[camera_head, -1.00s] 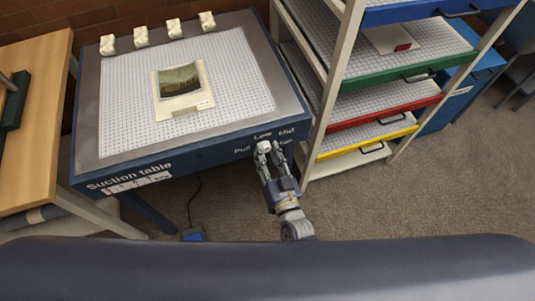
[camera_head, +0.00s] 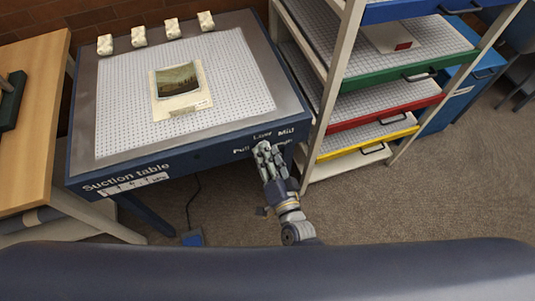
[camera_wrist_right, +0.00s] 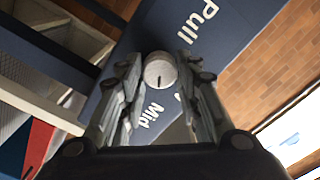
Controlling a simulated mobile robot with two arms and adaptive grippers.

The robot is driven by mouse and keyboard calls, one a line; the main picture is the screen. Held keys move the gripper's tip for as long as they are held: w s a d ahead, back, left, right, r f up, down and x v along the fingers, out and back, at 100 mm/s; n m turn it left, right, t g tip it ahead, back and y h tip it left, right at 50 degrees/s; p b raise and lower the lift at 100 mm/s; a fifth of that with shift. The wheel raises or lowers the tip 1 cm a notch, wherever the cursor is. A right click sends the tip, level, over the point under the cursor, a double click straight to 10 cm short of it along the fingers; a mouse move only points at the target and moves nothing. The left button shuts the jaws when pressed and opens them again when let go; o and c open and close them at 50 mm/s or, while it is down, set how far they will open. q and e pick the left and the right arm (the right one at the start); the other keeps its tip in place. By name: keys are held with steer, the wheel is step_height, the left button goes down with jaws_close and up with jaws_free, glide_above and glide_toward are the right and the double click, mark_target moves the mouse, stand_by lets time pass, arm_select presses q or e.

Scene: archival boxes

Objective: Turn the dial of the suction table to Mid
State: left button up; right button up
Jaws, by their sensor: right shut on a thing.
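The suction table (camera_head: 84,120) is dark blue with a perforated white top. Its dial (camera_wrist_right: 159,71) is a pale round knob between my right fingertips in the right wrist view. A short dark mark on its face lies on the side towards the word Mid; Pull is printed at the top. My right gripper (camera_wrist_right: 160,80) is shut on the dial. In the head view my right gripper (camera_head: 264,149) is at the table's front edge, covering the dial and part of the labels. A mounted photo (camera_head: 178,84) lies on the top. My left gripper is not in view.
Several small white blocks (camera_head: 138,36) stand along the table's back edge. A rack with coloured drawers (camera_head: 375,138) stands close on the right. A wooden table (camera_head: 35,130) is at the left. Carpeted floor is open at the front right.

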stand_by(0.3)
steer(key=o, duration=1.1)
steer(key=shift+c, duration=0.2)
steer(key=v, duration=1.2)
